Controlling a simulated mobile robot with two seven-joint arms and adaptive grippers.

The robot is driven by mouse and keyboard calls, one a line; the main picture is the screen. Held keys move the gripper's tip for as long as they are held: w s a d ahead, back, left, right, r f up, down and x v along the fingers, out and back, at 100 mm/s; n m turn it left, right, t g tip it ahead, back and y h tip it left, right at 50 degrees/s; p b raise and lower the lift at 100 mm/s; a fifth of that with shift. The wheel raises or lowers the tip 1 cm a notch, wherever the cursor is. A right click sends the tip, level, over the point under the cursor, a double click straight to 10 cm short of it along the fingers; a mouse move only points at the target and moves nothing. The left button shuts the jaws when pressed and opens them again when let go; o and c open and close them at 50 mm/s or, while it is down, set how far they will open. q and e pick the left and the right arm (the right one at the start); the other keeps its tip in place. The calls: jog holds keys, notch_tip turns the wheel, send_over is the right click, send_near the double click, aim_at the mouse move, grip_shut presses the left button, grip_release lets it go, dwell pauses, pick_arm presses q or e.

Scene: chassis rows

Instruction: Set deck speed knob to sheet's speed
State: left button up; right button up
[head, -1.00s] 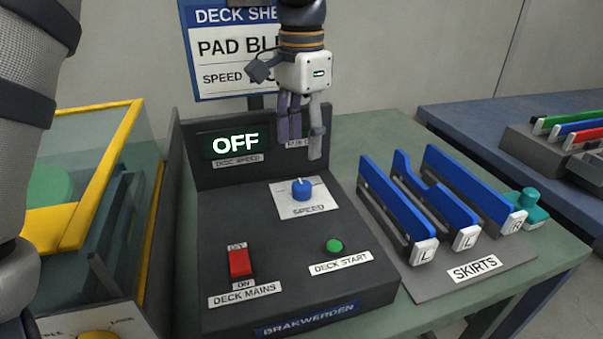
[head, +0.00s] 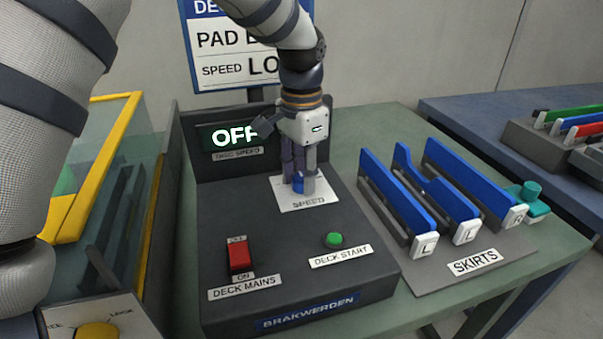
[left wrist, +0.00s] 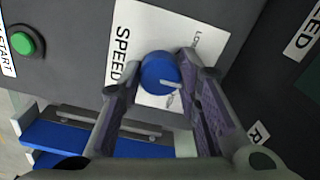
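The blue speed knob (head: 299,186) sits on a white plate marked SPEED (head: 290,206) on the dark console (head: 290,250). My left gripper (head: 302,180) points down over it, with fingers on either side. In the left wrist view the knob (left wrist: 159,72) lies between the open fingertips (left wrist: 152,75); a gap shows by the left finger, and contact with the right one is unclear. The knob has a white pointer line; plate marks are partly hidden. The deck sheet (head: 225,60) reads SPEED LO, its rest hidden by my arm. The display (head: 222,138) reads OFF, partly covered. My right gripper is out of view.
A red DECK MAINS switch (head: 240,257) and green DECK START button (head: 333,240) are in front of the knob. Blue skirts (head: 440,190) stand in a rack at right. A yellow-framed clear enclosure (head: 150,200) stands at left.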

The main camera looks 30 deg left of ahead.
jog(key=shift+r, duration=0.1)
pick_arm(q)
jog(key=shift+r+n+p, duration=0.1)
jog(key=shift+n+p, duration=0.3)
jog(key=shift+n, duration=0.5)
jog(key=n, duration=0.2)
jog(key=shift+n, duration=0.3)
jog(key=n, duration=0.2)
jog(key=shift+n+p, duration=0.3)
jog(key=shift+n, duration=2.3)
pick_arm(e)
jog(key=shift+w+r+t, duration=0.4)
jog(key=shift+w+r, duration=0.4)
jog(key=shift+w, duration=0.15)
pick_arm(q)
jog(key=shift+f+n, duration=0.2)
jog(key=shift+n, duration=0.1)
jog(key=o, duration=1.1)
jog(key=shift+o, duration=0.2)
jog(key=shift+r, duration=0.1)
